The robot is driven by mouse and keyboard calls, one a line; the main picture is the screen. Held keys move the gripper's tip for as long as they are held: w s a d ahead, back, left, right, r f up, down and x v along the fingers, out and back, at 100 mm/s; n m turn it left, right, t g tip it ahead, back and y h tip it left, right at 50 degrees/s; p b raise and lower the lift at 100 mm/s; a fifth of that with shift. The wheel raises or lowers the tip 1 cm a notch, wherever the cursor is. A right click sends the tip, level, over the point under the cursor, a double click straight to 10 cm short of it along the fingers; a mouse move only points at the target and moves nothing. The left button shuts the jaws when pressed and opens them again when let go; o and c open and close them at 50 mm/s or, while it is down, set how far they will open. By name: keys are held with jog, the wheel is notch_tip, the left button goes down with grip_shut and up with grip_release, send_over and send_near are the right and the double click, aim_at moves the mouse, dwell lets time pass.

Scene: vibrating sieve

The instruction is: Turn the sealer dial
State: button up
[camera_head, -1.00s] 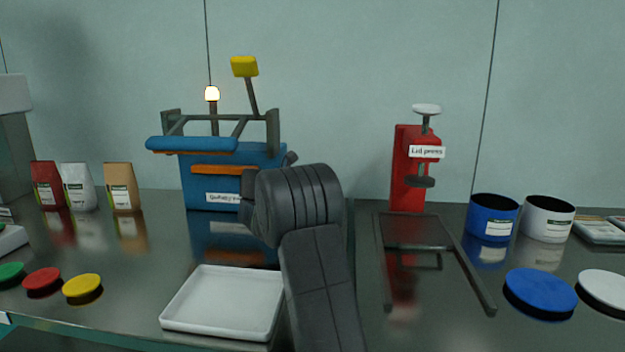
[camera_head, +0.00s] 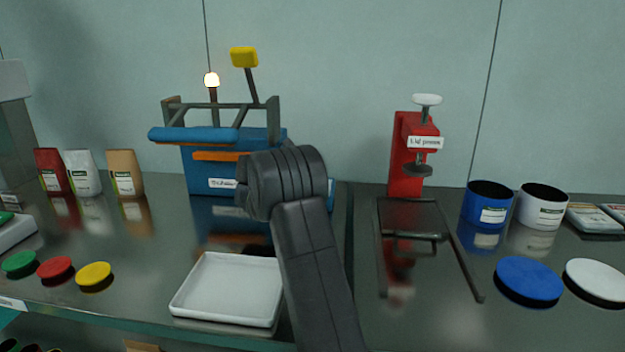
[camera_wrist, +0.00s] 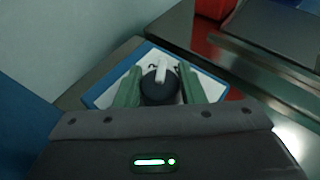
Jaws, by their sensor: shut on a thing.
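The blue sealer (camera_head: 203,178) stands at the back left of the bench, with a yellow-topped lever (camera_head: 244,58) and a lit lamp (camera_head: 211,79). Its dial (camera_wrist: 158,88) shows in the wrist view as a dark round knob with a white pointer bar, on a white plate with a blue border. My gripper (camera_wrist: 160,90) has its two green fingers on either side of the dial, shut on it. In the head view my arm hides the dial and the fingers.
A white tray (camera_head: 178,306) lies in front of the sealer. Three pouches (camera_head: 83,172) stand to its left. A red lid press (camera_head: 404,160), a blue cup (camera_head: 487,203) and a white cup (camera_head: 541,206) stand to the right. Coloured lids lie along the front edge.

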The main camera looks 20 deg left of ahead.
jog(key=o, duration=1)
jog(key=shift+f, duration=0.25)
jog(key=shift+r, duration=0.1)
jog(key=shift+s+a+r, duration=0.15)
jog(key=shift+r, duration=0.05)
jog(key=shift+p+v, duration=3.15)
jog(key=shift+v, duration=2.6)
jog(key=shift+s+f, duration=0.1)
